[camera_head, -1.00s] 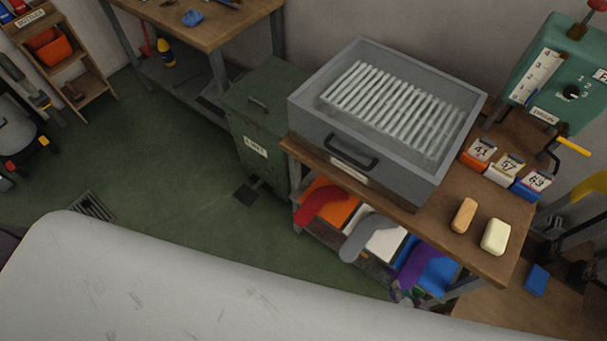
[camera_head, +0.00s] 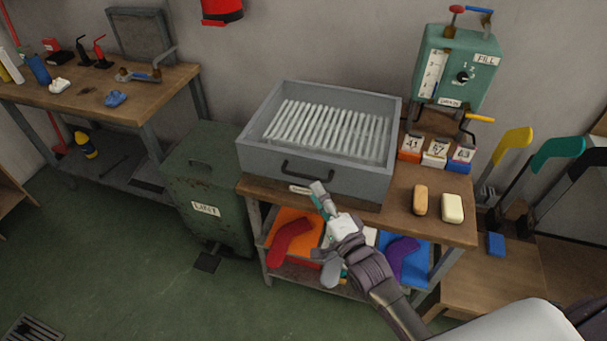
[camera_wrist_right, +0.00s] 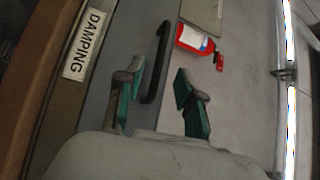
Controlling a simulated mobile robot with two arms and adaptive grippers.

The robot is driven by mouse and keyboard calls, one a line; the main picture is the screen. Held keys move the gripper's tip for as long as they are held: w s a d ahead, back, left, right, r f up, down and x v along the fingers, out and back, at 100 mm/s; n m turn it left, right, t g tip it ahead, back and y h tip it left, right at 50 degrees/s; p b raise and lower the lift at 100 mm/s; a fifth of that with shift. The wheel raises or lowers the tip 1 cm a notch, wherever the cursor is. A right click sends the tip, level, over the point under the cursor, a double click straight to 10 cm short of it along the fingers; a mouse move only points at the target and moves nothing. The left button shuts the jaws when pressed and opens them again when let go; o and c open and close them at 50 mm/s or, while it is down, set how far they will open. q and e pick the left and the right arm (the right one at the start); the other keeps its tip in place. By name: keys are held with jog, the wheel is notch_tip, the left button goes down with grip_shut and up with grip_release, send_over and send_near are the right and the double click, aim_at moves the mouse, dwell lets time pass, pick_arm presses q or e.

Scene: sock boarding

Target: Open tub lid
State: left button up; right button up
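The grey damping tub (camera_head: 335,180) stands on the wooden bench in the head view. White slats show inside its top, seemingly through a clear lid (camera_head: 325,128). A black handle (camera_head: 300,170) is on its front side, above a small label. My right gripper (camera_head: 317,192) is just in front of the tub, below and right of the handle. In the right wrist view the fingers (camera_wrist_right: 160,98) are open and apart, with the handle (camera_wrist_right: 157,62) ahead, between their lines; I see no contact. The DAMPING label (camera_wrist_right: 85,45) is at the left there. My left gripper is not in view.
Soap bars (camera_head: 452,208) and numbered boxes (camera_head: 435,152) sit on the bench right of the tub. A green fill tank (camera_head: 455,65) stands behind them. A green lint bin (camera_head: 205,185) is close on the left. Coloured socks lie on the shelf below.

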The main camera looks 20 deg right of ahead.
aim_at(305, 177)
jog(key=x, duration=0.6)
jog(key=shift+w+a+p, duration=0.1)
jog(key=shift+w+p, duration=0.2)
jog(key=shift+w, duration=0.05)
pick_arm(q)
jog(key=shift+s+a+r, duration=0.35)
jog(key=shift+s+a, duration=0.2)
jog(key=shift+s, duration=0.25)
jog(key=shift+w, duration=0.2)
pick_arm(e)
grip_shut()
